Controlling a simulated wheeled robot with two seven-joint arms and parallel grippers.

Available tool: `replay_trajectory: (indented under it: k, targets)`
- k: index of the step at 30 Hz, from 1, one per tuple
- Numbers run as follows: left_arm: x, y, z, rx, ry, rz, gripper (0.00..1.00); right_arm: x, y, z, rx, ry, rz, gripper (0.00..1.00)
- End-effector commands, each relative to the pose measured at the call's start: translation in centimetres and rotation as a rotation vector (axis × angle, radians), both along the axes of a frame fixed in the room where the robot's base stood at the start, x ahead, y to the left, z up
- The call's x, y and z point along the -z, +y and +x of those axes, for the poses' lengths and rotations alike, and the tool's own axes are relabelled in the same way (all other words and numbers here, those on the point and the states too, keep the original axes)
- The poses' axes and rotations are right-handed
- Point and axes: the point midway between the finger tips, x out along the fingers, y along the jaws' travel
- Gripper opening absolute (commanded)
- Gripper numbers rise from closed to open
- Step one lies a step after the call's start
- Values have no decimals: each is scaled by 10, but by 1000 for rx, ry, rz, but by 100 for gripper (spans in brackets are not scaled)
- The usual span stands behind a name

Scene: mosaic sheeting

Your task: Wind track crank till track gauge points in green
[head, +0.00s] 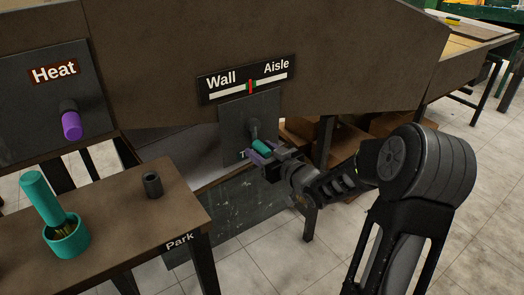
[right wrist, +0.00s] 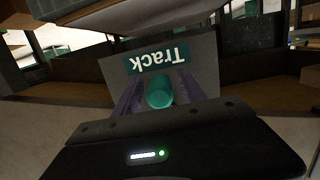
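The track gauge (head: 248,82) is a white strip between the words Wall and Aisle, with a red needle near its middle. A little green shows right beside the needle; I cannot tell whether the tip is exactly within it. Below it is a dark panel, labelled Track (right wrist: 158,58) in the right wrist view. The track crank has a dark arm and a teal handle (right wrist: 160,92), which also shows in the head view (head: 263,149). My right gripper (head: 262,153) has its purple-grey fingers on both sides of the handle, seemingly closed on it. My left gripper is out of view.
A Heat panel with a purple-tipped knob (head: 71,124) is at left. A brown bench (head: 125,205) at lower left holds a teal cup (head: 66,238) with a teal-handled tool and a small dark cylinder (head: 152,184). Tiled floor is clear at lower right.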

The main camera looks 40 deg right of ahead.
Motion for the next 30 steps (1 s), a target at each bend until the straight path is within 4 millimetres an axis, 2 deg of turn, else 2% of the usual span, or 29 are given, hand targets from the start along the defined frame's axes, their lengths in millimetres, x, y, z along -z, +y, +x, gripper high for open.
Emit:
replay_trajectory:
  k: [9,13,24,30]
  targets:
    - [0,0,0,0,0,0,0,-1,0,-1,1,-2,-1,54]
    - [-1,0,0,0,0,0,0,-3,-1,-8,1,-1,-1,54]
    - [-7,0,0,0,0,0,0,-11,1,-63,2,-1,-1,54]
    - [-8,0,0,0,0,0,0,-12,1,-77,1,-1,0,54]
